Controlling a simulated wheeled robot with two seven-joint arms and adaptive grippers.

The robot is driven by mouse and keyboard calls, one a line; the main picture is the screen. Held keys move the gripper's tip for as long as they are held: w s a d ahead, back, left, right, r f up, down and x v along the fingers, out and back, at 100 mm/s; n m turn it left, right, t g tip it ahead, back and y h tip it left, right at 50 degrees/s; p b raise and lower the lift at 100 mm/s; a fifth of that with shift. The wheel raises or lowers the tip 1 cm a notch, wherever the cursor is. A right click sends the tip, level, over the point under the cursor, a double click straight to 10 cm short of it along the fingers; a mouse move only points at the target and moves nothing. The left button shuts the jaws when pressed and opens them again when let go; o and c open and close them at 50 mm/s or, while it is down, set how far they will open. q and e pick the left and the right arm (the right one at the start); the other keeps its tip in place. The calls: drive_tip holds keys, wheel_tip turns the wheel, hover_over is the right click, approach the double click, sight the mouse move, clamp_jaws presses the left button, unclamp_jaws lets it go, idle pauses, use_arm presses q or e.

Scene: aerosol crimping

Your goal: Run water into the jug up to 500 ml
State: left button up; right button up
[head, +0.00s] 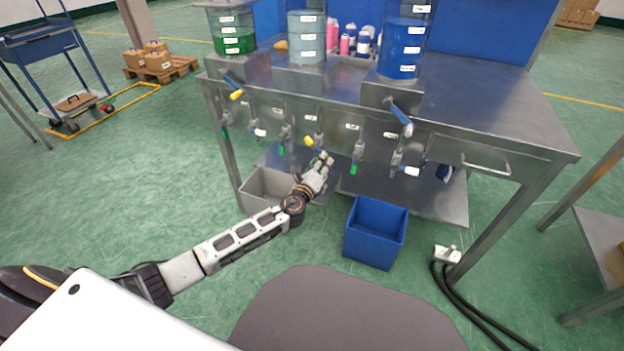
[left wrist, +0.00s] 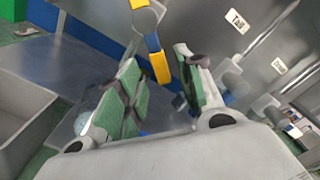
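My left gripper (head: 320,172) is at the front of the steel bench, just below a tap lever with a yellow end (head: 309,142). In the left wrist view the gripper (left wrist: 156,68) is open, its green-padded fingers apart. The lever's yellow end (left wrist: 161,66) shows between or just beyond the fingertips; I cannot tell whether they touch it. Several other taps hang along the bench front, with yellow, white or green parts. I cannot make out the jug; a pale clear shape is partly hidden behind the left finger in the wrist view. My right gripper is not in view.
Tanks of green (head: 234,42), grey-blue (head: 307,45) and blue liquid (head: 401,48) stand on the bench (head: 490,105). Below are a grey bin (head: 262,190) and a blue bin (head: 374,234). A lower shelf runs under the bench. Cables lie at the right.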

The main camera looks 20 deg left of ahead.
use_arm(q)
drive_tip(key=s, duration=0.8)
drive_tip(key=shift+a, duration=0.1)
idle(0.5)
